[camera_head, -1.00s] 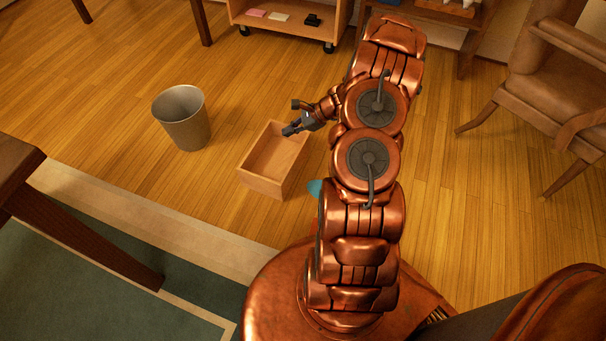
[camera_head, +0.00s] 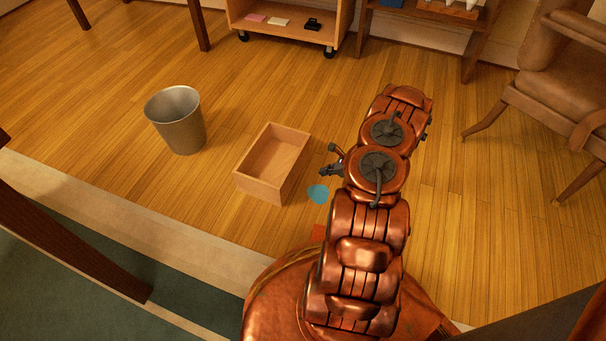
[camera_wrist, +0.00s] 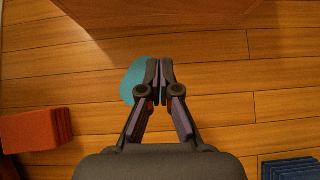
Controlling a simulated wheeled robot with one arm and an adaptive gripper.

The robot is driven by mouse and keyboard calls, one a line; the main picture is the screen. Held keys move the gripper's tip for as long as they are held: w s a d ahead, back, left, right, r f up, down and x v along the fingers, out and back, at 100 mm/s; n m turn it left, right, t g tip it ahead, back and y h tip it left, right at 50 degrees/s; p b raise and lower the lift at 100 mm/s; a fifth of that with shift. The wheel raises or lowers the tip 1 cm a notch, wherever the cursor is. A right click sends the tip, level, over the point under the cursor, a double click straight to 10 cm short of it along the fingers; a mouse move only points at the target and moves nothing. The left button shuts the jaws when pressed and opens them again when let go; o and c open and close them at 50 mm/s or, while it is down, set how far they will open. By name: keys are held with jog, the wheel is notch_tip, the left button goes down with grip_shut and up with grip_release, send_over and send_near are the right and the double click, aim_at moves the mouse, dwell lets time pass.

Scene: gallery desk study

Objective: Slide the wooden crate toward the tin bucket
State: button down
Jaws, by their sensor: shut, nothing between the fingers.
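The open wooden crate (camera_head: 262,190) stands on the plank floor in the middle of the head view. The tin bucket (camera_head: 180,130) stands upright to its left, with a strip of bare floor between them. My gripper (camera_head: 324,173) is to the right of the crate, apart from it, and partly hidden by my arm. In the wrist view my gripper (camera_wrist: 160,66) is shut with its fingertips together and nothing held. The crate's wooden side (camera_wrist: 150,12) fills the top of the wrist view, beyond the fingertips.
A flat teal patch (camera_head: 318,194) lies on the floor near my gripper; it also shows under the fingertips (camera_wrist: 130,82). A red ribbed block (camera_wrist: 35,130) and a dark blue one (camera_wrist: 290,168) sit low in the wrist view. A chair (camera_head: 560,90) stands right, a wheeled cart (camera_head: 285,38) behind.

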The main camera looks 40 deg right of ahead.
aim_at(297, 173)
jog(key=b+x, duration=0.3)
jog(key=x, duration=0.5)
jog(key=shift+s+a+f, duration=0.1)
jog(key=shift+s+f, duration=0.05)
jog(key=shift+s, duration=0.05)
jog(key=shift+w+a+b, duration=0.2)
jog(key=shift+w+b, duration=0.05)
jog(key=shift+w, duration=0.2)
jog(key=shift+w+a+b, duration=0.25)
jog(key=shift+w, duration=0.25)
jog(key=shift+w+a+r+b, duration=0.15)
jog(key=shift+w+r+b, duration=0.05)
jog(key=shift+w, duration=0.2)
jog(key=shift+w+a+r+b, duration=0.15)
jog(key=shift+w+a, duration=0.05)
jog(key=shift+w, duration=0.2)
jog(key=shift+w, duration=0.1)
